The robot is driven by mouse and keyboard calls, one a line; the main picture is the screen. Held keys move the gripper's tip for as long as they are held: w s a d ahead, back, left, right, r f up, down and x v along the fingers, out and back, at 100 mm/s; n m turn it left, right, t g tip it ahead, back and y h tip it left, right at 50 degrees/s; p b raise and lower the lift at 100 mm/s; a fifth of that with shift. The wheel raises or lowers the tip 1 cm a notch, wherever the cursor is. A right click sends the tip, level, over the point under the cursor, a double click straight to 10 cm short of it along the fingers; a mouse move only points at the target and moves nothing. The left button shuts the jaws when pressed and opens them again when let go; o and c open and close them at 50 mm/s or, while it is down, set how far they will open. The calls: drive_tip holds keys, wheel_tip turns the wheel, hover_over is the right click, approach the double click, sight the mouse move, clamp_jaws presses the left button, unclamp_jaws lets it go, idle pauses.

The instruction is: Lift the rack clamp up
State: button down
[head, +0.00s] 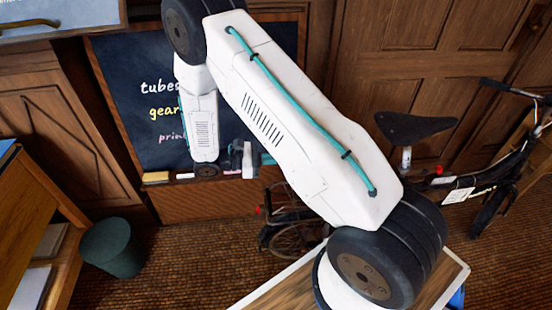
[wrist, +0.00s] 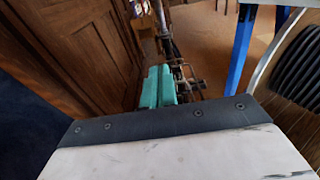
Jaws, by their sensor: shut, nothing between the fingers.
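My gripper (wrist: 159,72) has teal fingers, which lie together with nothing between them in the wrist view. In the head view a teal part (head: 266,158) shows just left of my white arm. A bicycle stands behind the arm; its rear wheel (head: 297,237) is low in the middle of the head view. Thin metal parts of the bicycle (wrist: 184,78) show just right of and beyond the fingers in the wrist view. The rack clamp is too small to make out among them. I cannot tell whether the fingers touch anything.
The bicycle's black saddle (head: 415,128) is right of my arm. A chalkboard (head: 125,95) leans on the wooden panelling. A dark green bin (head: 111,248) stands on the floor at left. A blue table leg (wrist: 240,55) stands at the right in the wrist view.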

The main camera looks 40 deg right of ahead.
idle(0.4)
drive_tip(key=w+a+r, duration=0.3)
drive_tip(key=a+r, duration=0.2)
drive_tip(key=r, duration=0.2)
drive_tip(key=shift+a+r, duration=0.3)
drive_tip(key=shift+a, duration=0.05)
